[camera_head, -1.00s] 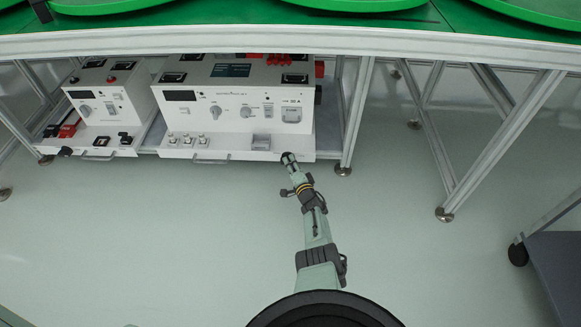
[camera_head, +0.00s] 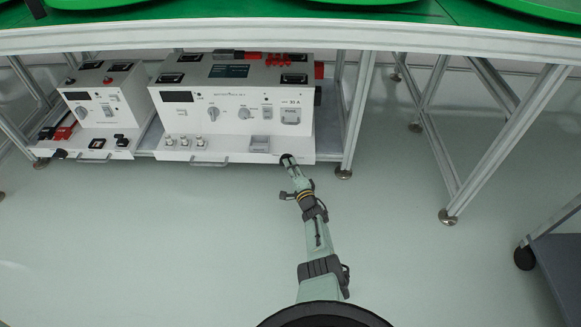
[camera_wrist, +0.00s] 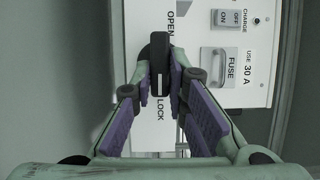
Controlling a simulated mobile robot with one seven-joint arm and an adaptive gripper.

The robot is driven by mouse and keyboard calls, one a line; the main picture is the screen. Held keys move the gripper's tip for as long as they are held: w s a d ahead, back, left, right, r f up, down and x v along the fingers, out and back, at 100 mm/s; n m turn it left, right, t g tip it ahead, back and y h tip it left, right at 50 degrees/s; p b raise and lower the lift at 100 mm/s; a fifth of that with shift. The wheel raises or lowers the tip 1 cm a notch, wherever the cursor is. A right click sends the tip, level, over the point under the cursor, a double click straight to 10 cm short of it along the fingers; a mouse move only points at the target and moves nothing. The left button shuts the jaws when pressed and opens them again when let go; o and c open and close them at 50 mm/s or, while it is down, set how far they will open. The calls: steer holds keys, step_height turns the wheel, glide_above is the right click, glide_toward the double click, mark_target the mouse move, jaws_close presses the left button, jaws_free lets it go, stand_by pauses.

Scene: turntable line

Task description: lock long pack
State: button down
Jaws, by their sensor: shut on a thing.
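The long pack (camera_head: 232,118) is the wider white unit, on the right of two on the low shelf under the table. My gripper (camera_head: 288,158) reaches its lower right front corner. In the wrist view my gripper (camera_wrist: 162,85) is shut on a black lever (camera_wrist: 159,66) on the pack's white face. The lever stands upright in that picture. The OPEN label (camera_wrist: 180,8) is by its upper end and the LOCK label (camera_wrist: 160,109) is just below its lower end. The fingers hide part of the lever and face.
A smaller white unit (camera_head: 98,105) stands to the left of the long pack. Metal table legs (camera_head: 356,115) rise just right of the pack, and the tabletop edge (camera_head: 300,37) overhangs. A grey cart (camera_head: 556,255) is at the right. The floor in front is clear.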

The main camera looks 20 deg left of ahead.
steer(key=c, duration=1.6)
jaws_free()
steer(key=shift+r, duration=0.1)
